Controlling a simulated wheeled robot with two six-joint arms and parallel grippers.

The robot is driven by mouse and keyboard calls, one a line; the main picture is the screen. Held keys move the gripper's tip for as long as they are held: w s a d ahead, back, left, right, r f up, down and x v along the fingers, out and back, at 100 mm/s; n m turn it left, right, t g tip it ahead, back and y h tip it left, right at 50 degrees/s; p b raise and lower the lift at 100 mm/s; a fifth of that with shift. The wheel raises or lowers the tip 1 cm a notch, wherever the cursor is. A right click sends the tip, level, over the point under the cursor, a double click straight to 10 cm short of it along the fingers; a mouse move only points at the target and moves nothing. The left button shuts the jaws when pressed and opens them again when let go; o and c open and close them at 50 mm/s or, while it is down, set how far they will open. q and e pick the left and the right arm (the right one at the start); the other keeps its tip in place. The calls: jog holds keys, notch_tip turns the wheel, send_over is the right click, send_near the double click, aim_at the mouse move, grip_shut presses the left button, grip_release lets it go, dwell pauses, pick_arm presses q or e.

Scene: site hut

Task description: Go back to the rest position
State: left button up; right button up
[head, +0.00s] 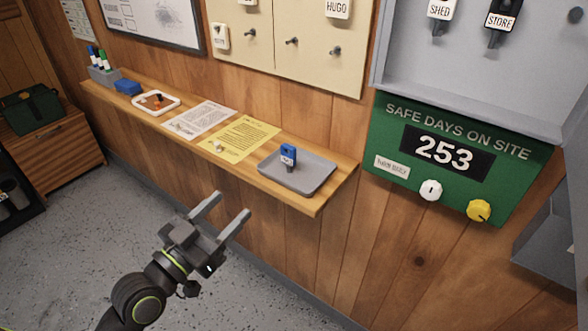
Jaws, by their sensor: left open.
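My left gripper (222,213) is in the lower middle of the head view, its two fingers apart with nothing between them. It hangs in front of the wooden shelf (325,199), over the grey floor, and appears clear of the shelf. My right gripper is out of view.
A grey tray (312,181) with a blue-topped tag (288,155) stands at the shelf's right end. Yellow (243,140) and white (199,119) sheets lie left of it. A green counter board (405,165) with knobs and a grey key cabinet (440,55) are at right. Floor (75,230) is open at left.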

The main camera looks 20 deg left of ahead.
pick_arm(q)
jog(key=w+a+f+n+g+y+p, duration=0.1)
jog(key=w+a+f+n+g+y, duration=0.15)
jog(key=f, duration=0.55)
jog(key=w+a+f+n+g+y+p, duration=0.15)
jog(key=a+f, duration=0.25)
jog(key=f, duration=0.4)
jog(key=s+a+f+g+y+p, duration=0.1)
jog(key=s+a+f+g+y, duration=0.15)
jog(key=f, duration=0.75)
jog(key=s+a+f+g+y, duration=0.1)
jog(key=s+f, duration=0.2)
jog(key=f, duration=0.6)
jog(key=s+f+n+g+p, duration=0.15)
jog(key=s+f+g, duration=0.45)
jog(key=s+f, duration=0.9)
jog(key=s+d+f+g, duration=0.1)
jog(key=s+f+g, duration=0.1)
jog(key=s, duration=0.6)
jog(key=s+d+f+g+p, duration=0.1)
jog(key=s+d+f+g, duration=0.1)
jog(key=s+f, duration=0.3)
jog(key=s+m, duration=0.1)
jog(key=s, duration=0.3)
jog(key=shift+s+d, duration=0.25)
